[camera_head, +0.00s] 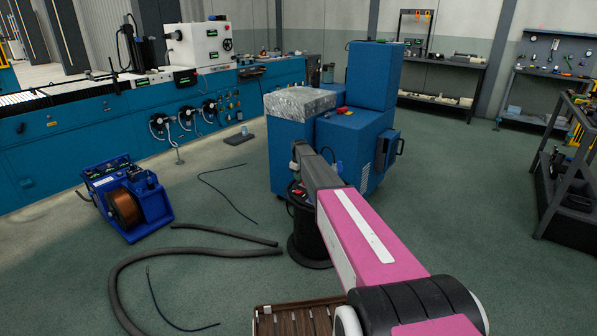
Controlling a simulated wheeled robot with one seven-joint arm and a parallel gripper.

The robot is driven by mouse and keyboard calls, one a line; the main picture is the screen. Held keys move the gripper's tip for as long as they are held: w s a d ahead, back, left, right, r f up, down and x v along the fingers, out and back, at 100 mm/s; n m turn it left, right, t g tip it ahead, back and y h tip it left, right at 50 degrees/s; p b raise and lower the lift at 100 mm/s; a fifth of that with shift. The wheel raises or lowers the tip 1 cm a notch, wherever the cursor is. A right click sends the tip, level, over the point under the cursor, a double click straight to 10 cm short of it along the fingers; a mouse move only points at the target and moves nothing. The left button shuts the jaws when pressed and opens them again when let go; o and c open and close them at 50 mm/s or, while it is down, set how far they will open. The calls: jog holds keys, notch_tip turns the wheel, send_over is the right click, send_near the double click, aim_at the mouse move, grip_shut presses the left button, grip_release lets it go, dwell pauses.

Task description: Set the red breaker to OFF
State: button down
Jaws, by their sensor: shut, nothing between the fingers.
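My arm reaches from the lower right, across the floor, toward the blue machine cabinet (293,155). Its dark far end (302,150) is in front of the cabinet's lower left part. My gripper is small and dark there; its fingers cannot be made out, and no object shows held at it. A small red part (342,110) sits on the cabinet's top ledge. Another small red spot (298,190) shows on a dark fitting just left of my arm. I cannot tell which, if either, is the red breaker, or its setting. My arm hides part of the cabinet front.
A blue wire feeder with a copper spool (123,208) stands on the floor at left. A thick grey hose (150,256) and thin cables lie on the floor. A black drum (308,248) stands below my arm.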

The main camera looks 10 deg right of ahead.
send_over(302, 194)
jog(key=w+a, duration=0.1)
jog(key=f, duration=0.5)
jog(key=shift+w+f, duration=0.1)
jog(key=shift+w, duration=0.1)
jog(key=shift+s+d+f, duration=0.2)
jog(key=shift+d+f, duration=0.05)
jog(key=shift+f, duration=0.3)
jog(key=shift+s+d+f+t+y, duration=0.35)
jog(key=shift+s+f+t+y, duration=0.05)
jog(key=shift+s, duration=0.05)
jog(key=shift+s+d+f+t+y, duration=0.1)
jog(key=shift+d+f+t+y, duration=0.1)
jog(key=shift+t+y, duration=0.3)
jog(key=shift+s+d+f+t+y, duration=0.1)
jog(key=shift+f+t+y, duration=0.05)
jog(key=shift+t+y, duration=0.35)
jog(key=shift+f, duration=0.3)
